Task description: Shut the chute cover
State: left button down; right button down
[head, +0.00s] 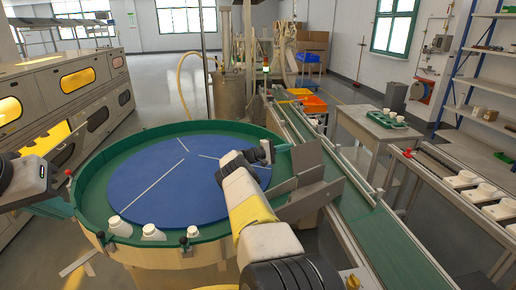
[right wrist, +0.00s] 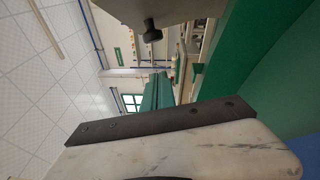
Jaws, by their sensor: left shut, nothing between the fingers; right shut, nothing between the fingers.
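A round table with a blue disc (head: 150,185) and a green rim stands in the middle of the head view. At its right edge is a grey metal chute (head: 308,200) leading towards the green conveyor. A grey plate (head: 308,160), which looks like the chute cover, stands raised above the chute. My right gripper (head: 268,151) is shut and empty over the disc's right side, just left of the plate; I cannot tell if they touch. My left gripper (head: 67,178) is shut and empty at the table's left edge.
A dark knob (right wrist: 150,32) shows in the right wrist view. The disc's middle is clear.

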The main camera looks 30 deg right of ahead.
aim_at(294, 148)
jog(key=shift+s+d+r, duration=0.1)
jog(key=shift+s+r, duration=0.05)
jog(key=shift+s, duration=0.5)
jog(key=shift+s+d+r, duration=0.15)
jog(key=shift+s+r, duration=0.05)
jog(key=shift+s, duration=0.4)
jog(key=shift+s+d+r, duration=0.1)
jog(key=shift+s+r, duration=0.05)
jog(key=shift+s, duration=0.5)
